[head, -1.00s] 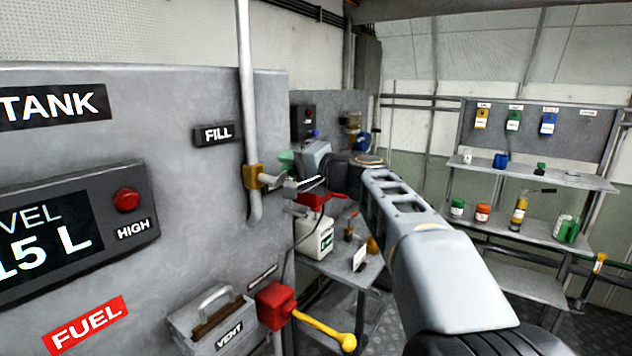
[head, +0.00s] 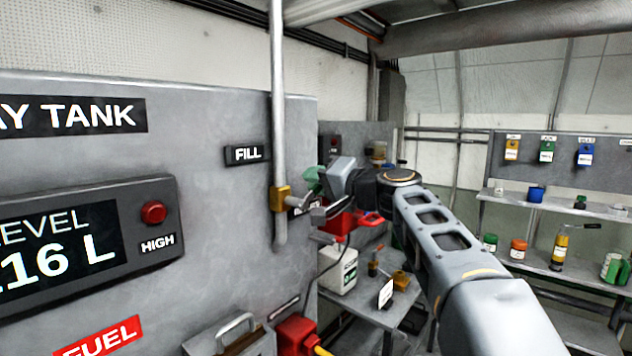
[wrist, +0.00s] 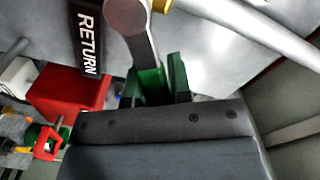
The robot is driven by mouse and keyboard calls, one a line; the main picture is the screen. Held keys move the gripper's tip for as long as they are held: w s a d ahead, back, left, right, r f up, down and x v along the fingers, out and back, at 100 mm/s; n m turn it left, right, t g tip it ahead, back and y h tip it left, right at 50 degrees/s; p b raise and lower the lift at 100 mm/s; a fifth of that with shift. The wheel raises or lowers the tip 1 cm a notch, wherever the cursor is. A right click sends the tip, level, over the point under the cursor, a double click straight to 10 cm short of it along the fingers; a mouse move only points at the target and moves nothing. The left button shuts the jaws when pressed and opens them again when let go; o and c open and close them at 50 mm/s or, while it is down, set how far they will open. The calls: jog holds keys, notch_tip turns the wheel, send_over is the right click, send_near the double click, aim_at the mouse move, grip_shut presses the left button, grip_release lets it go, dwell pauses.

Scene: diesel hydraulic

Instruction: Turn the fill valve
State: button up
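The fill valve (head: 283,199) is a brass body on a vertical grey pipe, beside a FILL label (head: 247,154). Its grey lever (head: 326,212) sticks out to the right. In the wrist view the lever (wrist: 141,48) runs down from a round end toward my green fingers. My gripper (head: 316,180) is just above the lever in the head view. In the wrist view my gripper (wrist: 155,84) shows its fingers apart, with the lever's end at or in front of the gap. I cannot tell whether they touch.
The tank panel carries a level display (head: 55,250) ending in 16 L and a red button (head: 153,212). A red valve body (head: 297,336) sits below. A bench with a white jug (head: 340,270) stands behind; shelves are at right. A RETURN label (wrist: 87,38) shows near my gripper.

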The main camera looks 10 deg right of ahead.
jog(key=o, duration=0.4)
jog(key=shift+o, duration=0.2)
jog(key=b+v, duration=0.3)
jog(key=v, duration=1.1)
jog(key=shift+w, duration=0.1)
